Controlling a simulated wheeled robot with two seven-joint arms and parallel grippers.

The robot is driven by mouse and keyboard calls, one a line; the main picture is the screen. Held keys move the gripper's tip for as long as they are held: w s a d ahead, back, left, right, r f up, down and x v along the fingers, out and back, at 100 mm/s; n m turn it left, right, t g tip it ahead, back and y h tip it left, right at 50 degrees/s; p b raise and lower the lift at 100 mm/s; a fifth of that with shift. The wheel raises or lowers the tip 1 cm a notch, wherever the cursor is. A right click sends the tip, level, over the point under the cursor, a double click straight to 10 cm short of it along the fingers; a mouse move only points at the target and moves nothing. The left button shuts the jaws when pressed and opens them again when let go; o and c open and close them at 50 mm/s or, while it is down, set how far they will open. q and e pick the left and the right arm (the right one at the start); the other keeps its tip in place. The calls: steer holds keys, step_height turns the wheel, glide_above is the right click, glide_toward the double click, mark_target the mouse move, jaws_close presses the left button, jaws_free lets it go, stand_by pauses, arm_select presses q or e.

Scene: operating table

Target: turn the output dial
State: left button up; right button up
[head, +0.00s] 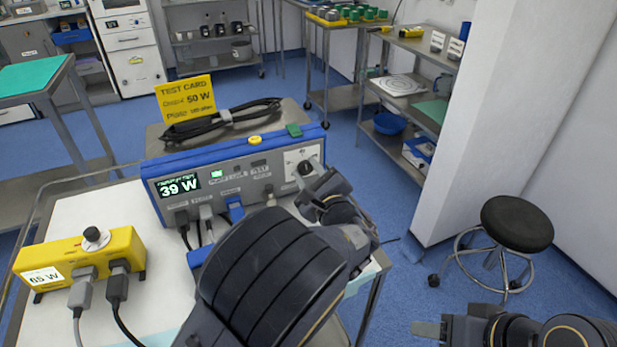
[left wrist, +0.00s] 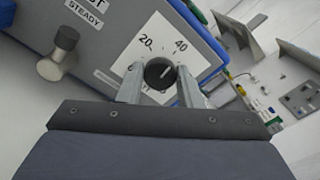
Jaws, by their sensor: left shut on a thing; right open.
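The blue and grey unit (head: 228,178) stands on the white-topped cart, and its green display (head: 179,186) reads 39 W. The black output dial (head: 306,167) is on a white scale plate at the right of its front. In the left wrist view the dial (left wrist: 159,73) sits between my left fingers, with 20 and 40 printed above it. My left gripper (head: 318,176) is shut on the dial. A yellow test card (head: 186,98) behind the unit shows 50 W. My right gripper (head: 428,328) is at the lower right, away from the unit; its fingers show only partly.
A yellow box (head: 80,262) labelled 65 W, with a knob and plugged cables, stands at the cart's left. A coiled black cable (head: 222,120) lies on top behind the unit. A black stool (head: 516,223) and a white pillar are at the right.

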stand_by(0.3)
arm_select(q)
steer(key=o, duration=1)
steer(key=v, duration=0.8)
